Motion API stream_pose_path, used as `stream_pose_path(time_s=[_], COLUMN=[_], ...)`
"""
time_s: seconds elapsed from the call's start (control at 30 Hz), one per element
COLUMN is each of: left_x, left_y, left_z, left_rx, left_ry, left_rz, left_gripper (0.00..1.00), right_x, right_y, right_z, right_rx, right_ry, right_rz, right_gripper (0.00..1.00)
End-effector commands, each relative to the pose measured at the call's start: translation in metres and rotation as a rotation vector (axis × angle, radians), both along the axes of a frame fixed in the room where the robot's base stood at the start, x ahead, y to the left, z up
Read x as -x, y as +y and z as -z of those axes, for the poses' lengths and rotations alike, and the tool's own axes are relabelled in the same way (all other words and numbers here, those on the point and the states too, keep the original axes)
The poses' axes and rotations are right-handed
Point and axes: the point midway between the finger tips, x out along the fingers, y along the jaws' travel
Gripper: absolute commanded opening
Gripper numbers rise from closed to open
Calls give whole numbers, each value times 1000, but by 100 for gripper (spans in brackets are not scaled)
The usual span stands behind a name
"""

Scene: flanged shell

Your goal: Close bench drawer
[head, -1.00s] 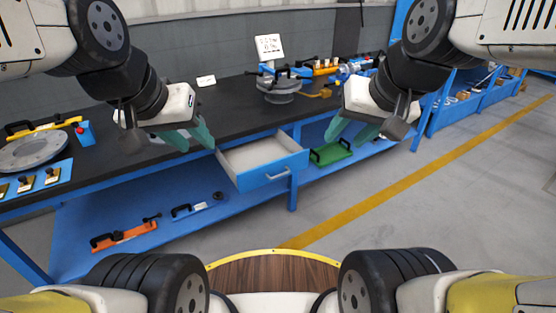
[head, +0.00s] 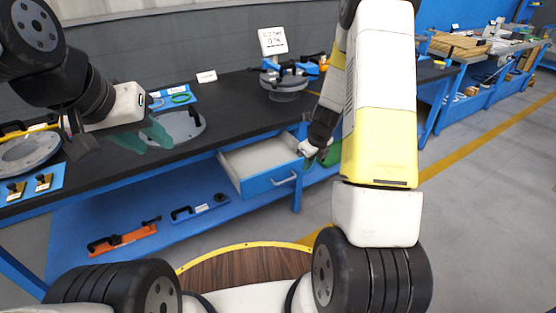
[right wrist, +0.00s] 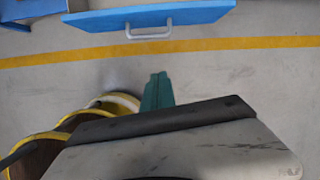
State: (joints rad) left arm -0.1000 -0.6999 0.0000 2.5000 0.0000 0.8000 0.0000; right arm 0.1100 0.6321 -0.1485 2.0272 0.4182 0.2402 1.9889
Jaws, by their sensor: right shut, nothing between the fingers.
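The bench drawer (head: 262,185) is pulled out from under the dark bench top, with a blue front, a grey handle (head: 285,180) and a pale, empty-looking inside. In the right wrist view its blue front (right wrist: 190,14) and handle (right wrist: 148,31) lie at the top, beyond the fingertips. My right gripper (right wrist: 157,92) is shut and empty, apart from the handle. In the head view it is small and partly hidden by my arm, just right of the drawer. My left gripper (head: 158,132) looks open and empty over the bench top, left of the drawer.
The bench top (head: 235,105) carries a round grey flanged part (head: 284,85) behind the drawer and grey discs at left. An orange tool (head: 122,238) and a blue-handled tool (head: 200,207) lie on the blue lower shelf. The floor right of the drawer is clear.

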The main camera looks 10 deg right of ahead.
Motion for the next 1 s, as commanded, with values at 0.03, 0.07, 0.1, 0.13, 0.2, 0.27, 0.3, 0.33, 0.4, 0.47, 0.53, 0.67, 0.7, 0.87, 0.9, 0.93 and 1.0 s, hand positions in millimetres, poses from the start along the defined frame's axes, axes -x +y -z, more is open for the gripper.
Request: stream_pose_path(time_s=[0.03, 0.07, 0.1, 0.13, 0.2, 0.27, 0.3, 0.33, 0.4, 0.47, 0.53, 0.67, 0.7, 0.87, 0.9, 0.93, 1.0], left_x=[0, 0, 0, 0, 0, 0, 0, 0, 0, 0, 0, 0, 0, 0, 0, 0, 0], left_y=[0, 0, 0, 0, 0, 0, 0, 0, 0, 0, 0, 0, 0, 0, 0, 0, 0], left_z=[0, 0, 0, 0, 0, 0, 0, 0, 0, 0, 0, 0, 0, 0, 0, 0, 0], left_rx=[0, 0, 0, 0, 0, 0, 0, 0, 0, 0, 0, 0, 0, 0, 0, 0, 0], left_ry=[0, 0, 0, 0, 0, 0, 0, 0, 0, 0, 0, 0, 0, 0, 0, 0, 0], left_rz=[0, 0, 0, 0, 0, 0, 0, 0, 0, 0, 0, 0, 0, 0, 0, 0, 0], left_gripper=[36, 36, 36, 36, 36, 36, 36, 36, 36, 36, 36, 36, 36, 36, 36, 36, 36], right_x=[0, 0, 0, 0, 0, -1, -2, -3, -4, -7, -10, -17, -20, -39, -44, -47, -53], right_y=[-4, -6, -8, -9, -10, -11, -11, -10, -8, -8, -6, -3, -3, 4, 7, 8, 9], right_z=[15, 22, 28, 32, 38, 43, 46, 50, 61, 73, 88, 115, 123, 130, 129, 128, 127], right_rx=[-8, -11, -14, -17, -20, -21, -20, -20, -22, -21, -22, -22, -22, -20, -19, -20, -20], right_ry=[20, 26, 33, 37, 42, 44, 43, 43, 46, 46, 46, 45, 44, 38, 37, 39, 39], right_rz=[59, 89, 122, 139, 165, 171, 172, 171, 170, 169, 168, 167, 167, 163, 163, 163, 164], right_gripper=[0, 0, 0, 0, 0, 0, 0, 0, 0, 0, 0, 0, 0, 0, 0, 0, 0])
